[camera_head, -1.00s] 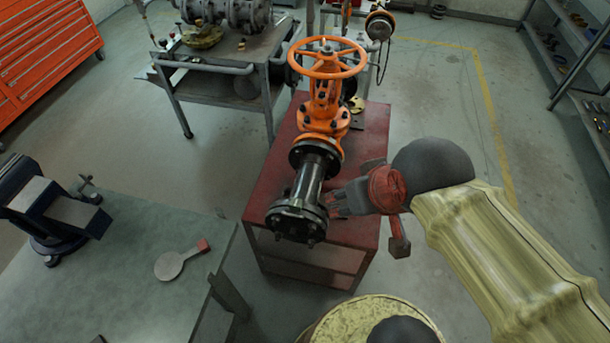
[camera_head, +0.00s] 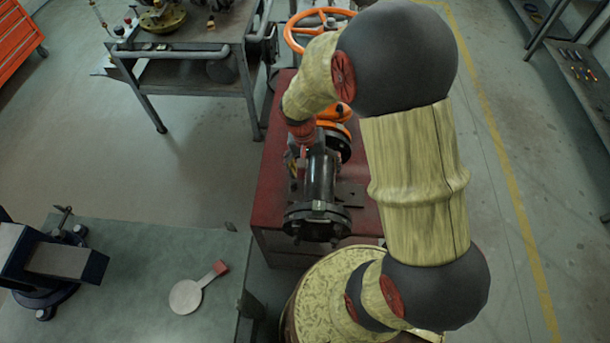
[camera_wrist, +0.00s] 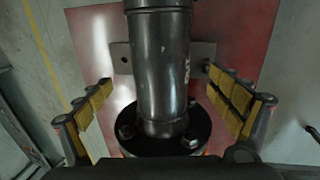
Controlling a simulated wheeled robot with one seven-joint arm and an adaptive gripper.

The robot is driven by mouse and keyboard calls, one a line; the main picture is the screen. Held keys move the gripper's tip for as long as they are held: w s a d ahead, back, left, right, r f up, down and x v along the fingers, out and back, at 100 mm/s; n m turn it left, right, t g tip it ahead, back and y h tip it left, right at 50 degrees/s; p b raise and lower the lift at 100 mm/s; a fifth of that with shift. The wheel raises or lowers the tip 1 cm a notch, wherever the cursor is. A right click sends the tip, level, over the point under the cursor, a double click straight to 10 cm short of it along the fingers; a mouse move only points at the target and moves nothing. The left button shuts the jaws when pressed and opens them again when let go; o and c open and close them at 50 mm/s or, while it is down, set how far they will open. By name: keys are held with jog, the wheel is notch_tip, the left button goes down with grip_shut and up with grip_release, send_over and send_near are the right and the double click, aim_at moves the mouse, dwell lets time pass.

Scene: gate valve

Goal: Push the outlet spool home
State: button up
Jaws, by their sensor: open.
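The outlet spool (camera_head: 321,178) is a dark pipe lying on the red bench, with a bolted round flange (camera_head: 316,222) at its near end. The orange gate valve (camera_head: 335,113) is behind it, partly hidden by my arm. Whether the spool's far end meets the valve flange (camera_head: 341,145) squarely, I cannot tell. My gripper (camera_head: 298,165) is at the spool's left side, mostly hidden by my wrist. In the wrist view, my open gripper (camera_wrist: 160,88) has padded fingers on either side of the pipe (camera_wrist: 160,60), with visible gaps. A bolted flange (camera_wrist: 165,140) shows below.
The red bench (camera_head: 270,190) carries the spool; a grey bracket (camera_head: 352,195) is beside the pipe. A green-grey worktable (camera_head: 130,270) with a vice (camera_head: 50,265) is front left. A steel trolley (camera_head: 190,55) stands behind. Floor on the right is clear.

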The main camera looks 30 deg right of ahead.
jog(key=shift+w+f, duration=0.1)
jog(key=shift+f, duration=0.4)
jog(key=f, duration=0.2)
jog(key=d+f+b, duration=0.1)
jog(key=f, duration=0.1)
jog(key=f+b, duration=0.1)
jog(key=f, duration=0.2)
jog(key=shift+s+d+f, duration=0.1)
jog(key=shift+s+d, duration=0.05)
jog(key=shift+s, duration=0.25)
jog(key=shift+c, duration=1.1)
jog(key=c, duration=1.4)
